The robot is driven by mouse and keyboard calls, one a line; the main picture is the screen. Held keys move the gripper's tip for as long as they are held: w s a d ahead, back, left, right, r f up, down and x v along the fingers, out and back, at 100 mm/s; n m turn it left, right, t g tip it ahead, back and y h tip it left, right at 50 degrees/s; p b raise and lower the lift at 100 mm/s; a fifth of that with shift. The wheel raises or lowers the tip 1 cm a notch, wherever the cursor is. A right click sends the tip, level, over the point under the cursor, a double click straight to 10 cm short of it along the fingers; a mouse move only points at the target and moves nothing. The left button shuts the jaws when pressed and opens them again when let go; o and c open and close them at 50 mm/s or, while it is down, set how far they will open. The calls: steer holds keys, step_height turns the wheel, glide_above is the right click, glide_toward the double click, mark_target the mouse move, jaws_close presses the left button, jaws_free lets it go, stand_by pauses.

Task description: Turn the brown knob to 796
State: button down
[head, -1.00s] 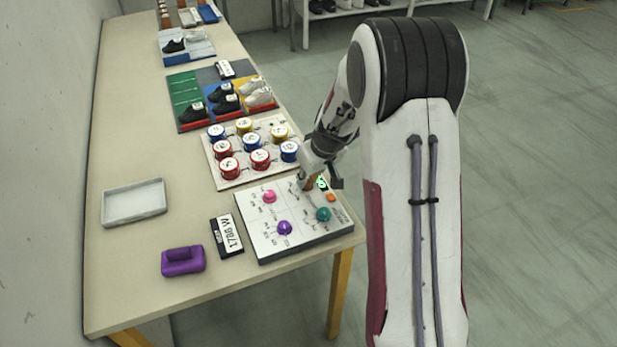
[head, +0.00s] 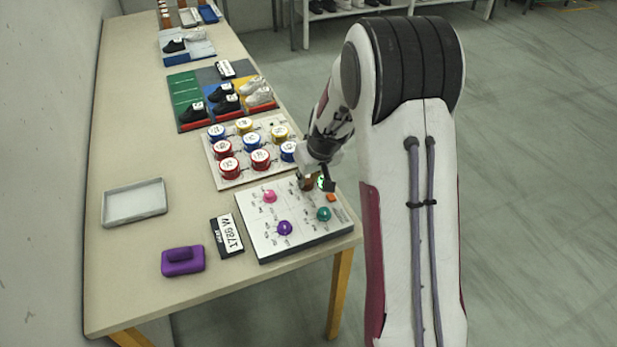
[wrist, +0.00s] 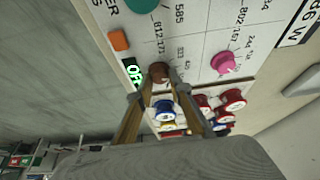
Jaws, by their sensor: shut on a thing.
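The brown knob (wrist: 158,72) sits on the white panel (head: 262,240), between printed numbers, of which 171 and 323 are among those near it in the wrist view. My gripper (wrist: 160,84) has its two fingers on either side of the knob and is shut on it. In the head view the knob (head: 307,184) is partly hidden by my gripper (head: 318,182). The knob's pointer direction cannot be made out. A small green-lit display (wrist: 133,72) beside the knob seems to read OFF, with an orange button (wrist: 118,41) near it.
The panel also carries a pink knob (head: 269,196), a purple knob (head: 285,227) and a green knob (head: 323,214). A board of round coloured pieces (head: 228,181) lies just behind. A black-and-white label (head: 227,236), a purple object (head: 183,261) and an empty grey tray (head: 134,203) are to the left.

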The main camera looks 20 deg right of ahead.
steer(key=shift+a+m+h, duration=0.15)
steer(key=shift+m+h, duration=0.55)
steer(key=shift+m, duration=1.2)
steer(key=shift+a+m+g+h, duration=0.15)
steer(key=shift+m+g+h, duration=0.45)
steer(key=shift+m, duration=1.2)
steer(key=shift+w+a+f+m+g+h, duration=0.1)
steer(key=shift+m+g+h, duration=0.3)
steer(key=shift+m, duration=1.1)
steer(key=shift+w+a+m+g+h, duration=0.1)
steer(key=shift+m+g+h, duration=0.3)
steer(key=shift+m, duration=1.1)
steer(key=c, duration=1.8)
jaws_free()
steer(key=shift+c, duration=0.2)
steer(key=shift+r, duration=0.2)
